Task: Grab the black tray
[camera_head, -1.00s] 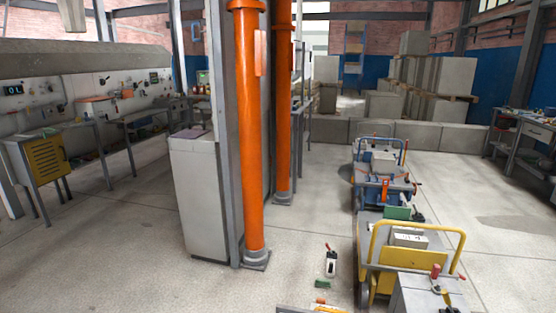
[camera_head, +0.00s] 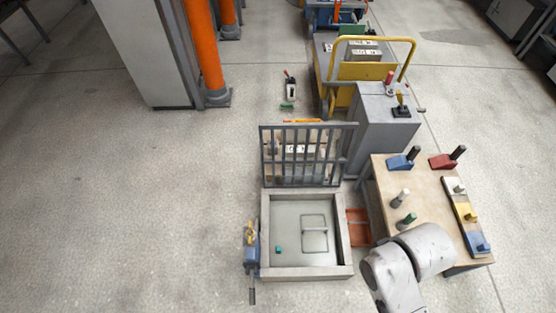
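I cannot make out a clear black tray in this view. The nearest dark candidate is a small black base (camera_head: 401,112) with an upright stick, on top of a grey cabinet (camera_head: 372,138); I cannot tell if it is a tray. A square mould (camera_head: 346,228) with a grey rim stands at bottom centre, with a pale floor, a wire handle frame (camera_head: 314,234) and a small teal block (camera_head: 278,250) inside. My pale arm link shows at the lower right; my gripper is not visible.
A wooden-topped table (camera_head: 405,184) right of the mould carries several coloured handled tools. A dark barred grate (camera_head: 308,157) stands behind the mould, and a blue device (camera_head: 251,246) is at its left. A yellow-railed cart (camera_head: 358,70) is farther back. The left floor is clear.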

